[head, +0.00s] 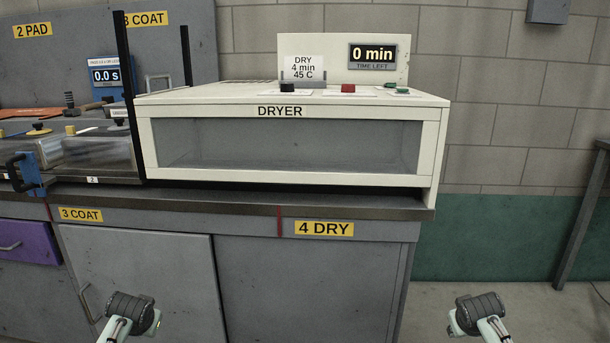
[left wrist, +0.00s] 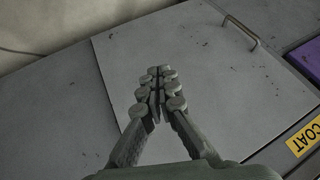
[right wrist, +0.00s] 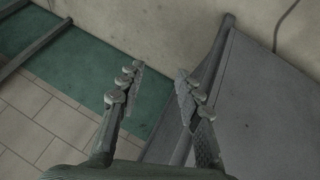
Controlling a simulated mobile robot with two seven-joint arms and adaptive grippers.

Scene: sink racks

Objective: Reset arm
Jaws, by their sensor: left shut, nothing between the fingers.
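My left arm (head: 130,312) shows at the bottom left of the head view, in front of the grey cabinet door. In the left wrist view my left gripper (left wrist: 158,90) is shut with its fingertips together and nothing between them. My right arm (head: 478,312) shows at the bottom right of the head view, in front of the floor beside the bench. In the right wrist view my right gripper (right wrist: 156,88) is open, with a clear gap and nothing between its fingers. Both grippers' fingers are hard to see in the head view.
A cream dryer (head: 290,187) with a clear front window stands on the bench (head: 260,205); its display (head: 373,55) reads 0 min. A coating station (head: 95,155) is left of it. A cabinet handle (left wrist: 242,32) sticks out near the left gripper. A dark post (head: 585,210) stands far right.

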